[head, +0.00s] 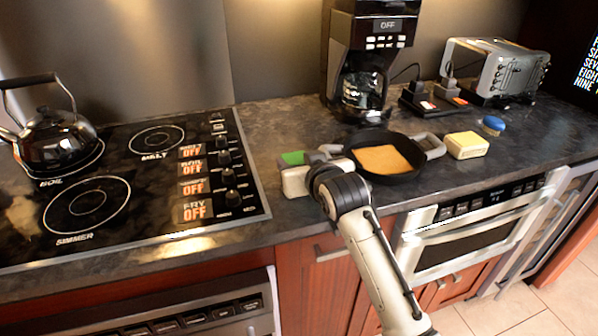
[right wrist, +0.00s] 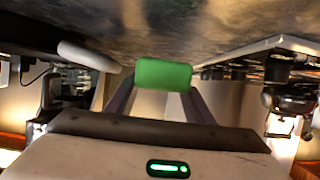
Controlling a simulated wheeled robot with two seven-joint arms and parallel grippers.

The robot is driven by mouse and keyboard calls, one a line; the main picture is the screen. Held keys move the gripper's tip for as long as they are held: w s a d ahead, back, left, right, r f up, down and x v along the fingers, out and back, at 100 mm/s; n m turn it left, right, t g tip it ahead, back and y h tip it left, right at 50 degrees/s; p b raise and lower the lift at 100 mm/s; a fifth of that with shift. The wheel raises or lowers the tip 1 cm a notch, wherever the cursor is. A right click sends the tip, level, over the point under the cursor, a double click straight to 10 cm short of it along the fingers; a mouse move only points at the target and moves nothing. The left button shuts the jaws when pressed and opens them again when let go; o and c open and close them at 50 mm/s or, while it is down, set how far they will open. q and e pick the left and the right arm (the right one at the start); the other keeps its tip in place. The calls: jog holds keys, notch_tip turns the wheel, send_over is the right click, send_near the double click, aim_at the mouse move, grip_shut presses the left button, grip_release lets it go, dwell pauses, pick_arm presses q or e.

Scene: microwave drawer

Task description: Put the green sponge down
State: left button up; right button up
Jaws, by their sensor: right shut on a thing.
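The green sponge (head: 291,158) is held at the tips of my right gripper (head: 312,157), over the counter between the cooktop and the pan. In the right wrist view the green sponge (right wrist: 163,74) sits between the two fingers of the right gripper (right wrist: 160,92), which are closed on its sides. The dark counter (head: 262,128) is close to the sponge; I cannot tell whether they touch. The gripper body and wrist hide the counter just below. My left gripper is not in view.
A black pan (head: 372,176) with a tan slab (head: 384,159) stands just right of the gripper. A yellow-topped block (head: 467,145) and blue item (head: 493,124) lie farther right. The coffee maker (head: 352,55) stands behind. The cooktop (head: 128,190) is left; some counter behind the sponge is clear.

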jog(key=shift+f, duration=1.25)
jog(key=shift+f, duration=0.1)
jog(key=o, duration=1)
jog(key=shift+r, duration=0.2)
jog(key=v, duration=1.2)
